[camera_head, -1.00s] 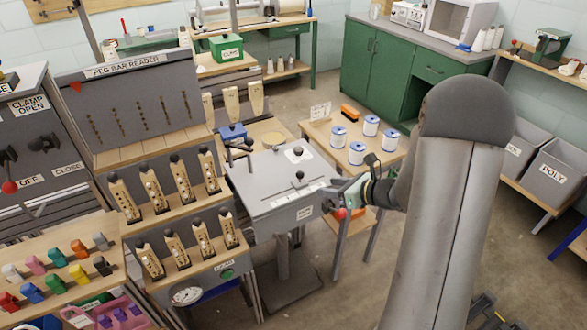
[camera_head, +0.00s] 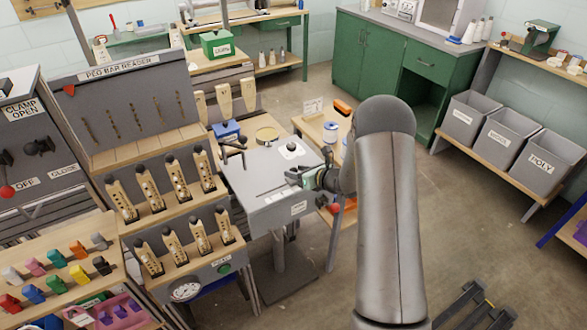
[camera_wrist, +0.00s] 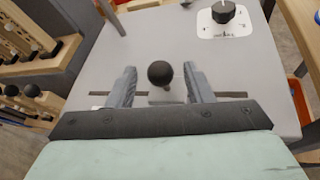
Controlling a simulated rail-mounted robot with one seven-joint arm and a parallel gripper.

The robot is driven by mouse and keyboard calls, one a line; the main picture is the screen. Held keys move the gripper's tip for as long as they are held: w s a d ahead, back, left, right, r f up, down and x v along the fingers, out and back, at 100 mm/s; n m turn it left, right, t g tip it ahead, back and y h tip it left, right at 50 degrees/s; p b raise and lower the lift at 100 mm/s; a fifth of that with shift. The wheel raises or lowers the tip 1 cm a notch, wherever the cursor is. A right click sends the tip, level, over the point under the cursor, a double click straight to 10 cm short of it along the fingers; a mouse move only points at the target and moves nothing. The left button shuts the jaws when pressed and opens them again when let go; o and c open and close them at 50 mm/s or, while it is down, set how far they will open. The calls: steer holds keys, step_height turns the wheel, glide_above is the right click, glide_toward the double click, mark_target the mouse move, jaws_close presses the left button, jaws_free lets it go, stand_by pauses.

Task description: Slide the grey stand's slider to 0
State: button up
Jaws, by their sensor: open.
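The grey stand (camera_head: 262,180) is a sloped grey box on a post in the middle of the head view. Its top also fills much of the wrist view (camera_wrist: 130,45). The slider (camera_wrist: 160,75) is a black ball knob on a small block in a dark slot across the top. My gripper (camera_wrist: 160,82) is open, with one finger on each side of the knob and visible gaps to both. In the head view my gripper (camera_head: 297,178) is over the stand's right part and hides the slider. The scale marks are hidden or unreadable.
A black dial (camera_wrist: 223,12) on a white plate sits on the stand's top beyond the slot. The peg bar reader (camera_head: 125,105) and wooden levers stand left of the stand. A wooden table (camera_head: 312,128) is close on the right.

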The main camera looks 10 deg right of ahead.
steer(key=shift+x, duration=1.15)
